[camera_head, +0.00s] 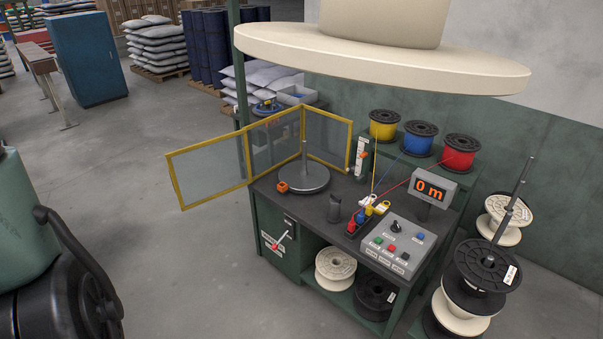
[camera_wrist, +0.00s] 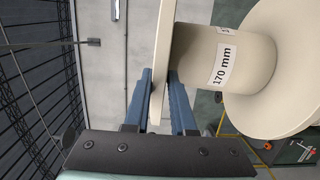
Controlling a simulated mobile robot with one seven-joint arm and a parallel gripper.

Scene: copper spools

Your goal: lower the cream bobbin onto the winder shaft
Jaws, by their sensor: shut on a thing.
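The cream bobbin (camera_head: 380,52) fills the top of the head view, close to the camera, its lower flange seen from the side and its top cut off. In the wrist view the bobbin's hub (camera_wrist: 215,55) carries a "170 mm" label. My gripper (camera_wrist: 160,78) is shut on the edge of one flange, a blue finger on each side. The winder shaft (camera_head: 303,128) is a thin upright rod on a round grey plate (camera_head: 308,180) on the dark bench. It stands bare, well below and apart from the bobbin. My gripper is outside the head view.
A small orange block (camera_head: 282,187) is by the plate. A control box (camera_head: 398,243), display (camera_head: 430,190) and coloured spools (camera_head: 420,138) are to the right. A spool stack (camera_head: 487,265) stands front right.

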